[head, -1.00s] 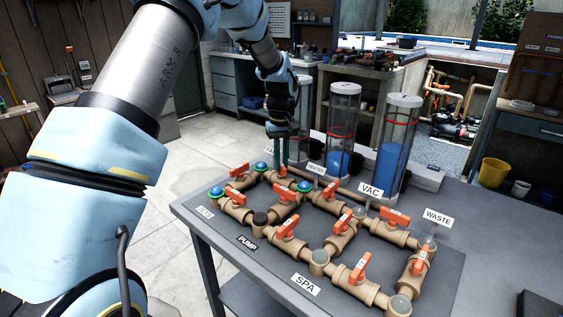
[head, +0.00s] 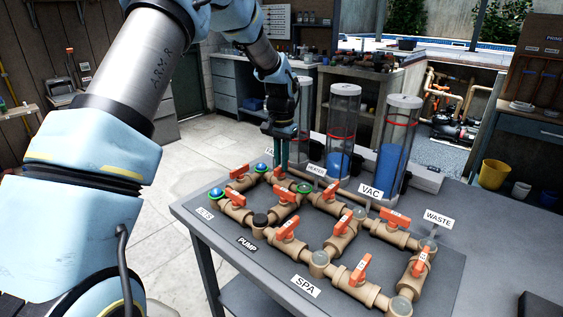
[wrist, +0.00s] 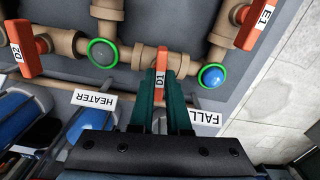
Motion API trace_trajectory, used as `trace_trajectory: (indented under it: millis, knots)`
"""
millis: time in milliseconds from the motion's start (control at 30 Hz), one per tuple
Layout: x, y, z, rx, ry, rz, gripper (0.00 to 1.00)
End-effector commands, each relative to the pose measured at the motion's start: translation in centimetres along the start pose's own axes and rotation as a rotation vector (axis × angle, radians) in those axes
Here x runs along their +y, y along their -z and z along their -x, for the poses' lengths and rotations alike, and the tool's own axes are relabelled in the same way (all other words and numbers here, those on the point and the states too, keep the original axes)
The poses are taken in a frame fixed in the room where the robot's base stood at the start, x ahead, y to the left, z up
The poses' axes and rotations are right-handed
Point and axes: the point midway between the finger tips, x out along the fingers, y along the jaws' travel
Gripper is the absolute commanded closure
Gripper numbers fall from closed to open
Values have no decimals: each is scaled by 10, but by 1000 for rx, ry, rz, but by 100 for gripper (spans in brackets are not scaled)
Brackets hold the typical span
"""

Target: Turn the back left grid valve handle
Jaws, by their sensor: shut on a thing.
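The back left grid valve handle is the orange handle labelled D1 (wrist: 161,69). It stands across its tan pipe, between two domed fittings, in the wrist view. In the head view its orange part (head: 280,188) shows just below my fingertips. My gripper (wrist: 160,84) is shut on the handle, with a green finger on each side of it. In the head view my gripper (head: 281,158) reaches down from above at the back left of the grid. The left dome (wrist: 102,53) looks grey-green with a green ring; the right dome (wrist: 212,76) is blue.
Neighbouring orange handles D2 (wrist: 28,50) and E1 (wrist: 254,26) are close on either side. A HEATER sign (wrist: 94,99) and a FALL sign (wrist: 206,118) stand near my fingers. Clear cylinders (head: 342,130) with blue contents stand behind the grid.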

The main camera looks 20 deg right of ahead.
Motion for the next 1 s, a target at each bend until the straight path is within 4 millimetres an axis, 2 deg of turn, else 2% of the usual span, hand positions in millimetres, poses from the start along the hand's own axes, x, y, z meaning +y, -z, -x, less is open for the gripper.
trace_trajectory:
  millis: [300, 833, 867, 1000]
  knots:
    - [0, 1, 1, 2, 0, -118, 100]
    - [0, 1, 1, 3, 1, -142, 100]
    - [0, 1, 1, 3, 1, -141, 84]
    - [0, 1, 1, 2, 1, -141, 68]
